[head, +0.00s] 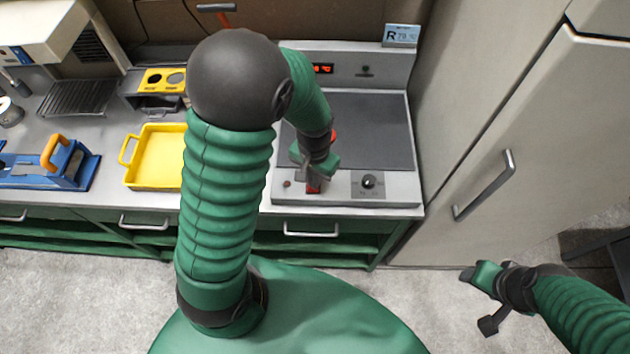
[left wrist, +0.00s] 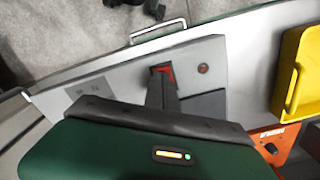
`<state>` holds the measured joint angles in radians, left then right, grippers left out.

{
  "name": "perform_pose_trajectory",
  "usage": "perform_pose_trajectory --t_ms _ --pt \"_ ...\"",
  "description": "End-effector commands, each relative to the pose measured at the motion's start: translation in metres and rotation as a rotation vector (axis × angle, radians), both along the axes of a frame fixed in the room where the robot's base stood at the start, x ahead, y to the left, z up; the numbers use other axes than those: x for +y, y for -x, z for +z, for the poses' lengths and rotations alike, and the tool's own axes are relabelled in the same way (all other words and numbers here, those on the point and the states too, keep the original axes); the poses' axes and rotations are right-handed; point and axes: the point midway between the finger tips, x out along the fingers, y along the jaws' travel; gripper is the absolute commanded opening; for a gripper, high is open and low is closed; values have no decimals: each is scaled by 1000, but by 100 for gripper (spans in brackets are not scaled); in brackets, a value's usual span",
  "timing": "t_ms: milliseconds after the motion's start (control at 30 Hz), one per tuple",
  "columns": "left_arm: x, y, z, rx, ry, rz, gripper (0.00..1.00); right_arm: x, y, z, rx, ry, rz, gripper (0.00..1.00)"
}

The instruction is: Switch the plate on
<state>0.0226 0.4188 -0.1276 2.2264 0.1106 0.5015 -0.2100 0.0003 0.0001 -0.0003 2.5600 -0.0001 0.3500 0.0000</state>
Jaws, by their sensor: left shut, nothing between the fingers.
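The hot plate (head: 385,120) has a dark square top on a light grey housing, at the back counter. On its front panel are a red switch (head: 313,188), a small round dark-red lamp (head: 287,184) and a black knob (head: 369,181). My left gripper (head: 313,178) is shut and empty, its tips at the red switch. In the left wrist view the closed fingers (left wrist: 162,88) cover part of the switch (left wrist: 163,70); the lamp (left wrist: 204,69) is beside it. I cannot tell whether they touch. My right gripper (head: 478,300) is open over the floor.
A yellow tray (head: 155,160) and a blue tool with an orange handle (head: 60,165) lie to the left. A tall pale cabinet (head: 500,130) stands at the right. My left arm hides part of the counter.

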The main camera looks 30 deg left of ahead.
Motion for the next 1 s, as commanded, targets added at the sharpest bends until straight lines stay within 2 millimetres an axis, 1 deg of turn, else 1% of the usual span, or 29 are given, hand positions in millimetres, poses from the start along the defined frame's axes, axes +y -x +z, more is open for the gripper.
perform_pose_trajectory --t_ms 267,1000 --pt "-1 0 -1 0 -1 0 0 0 0 -1 0 0 1 55" --pt "-1 0 -12 0 -1 0 0 0 0 -9 0 0 1 55"
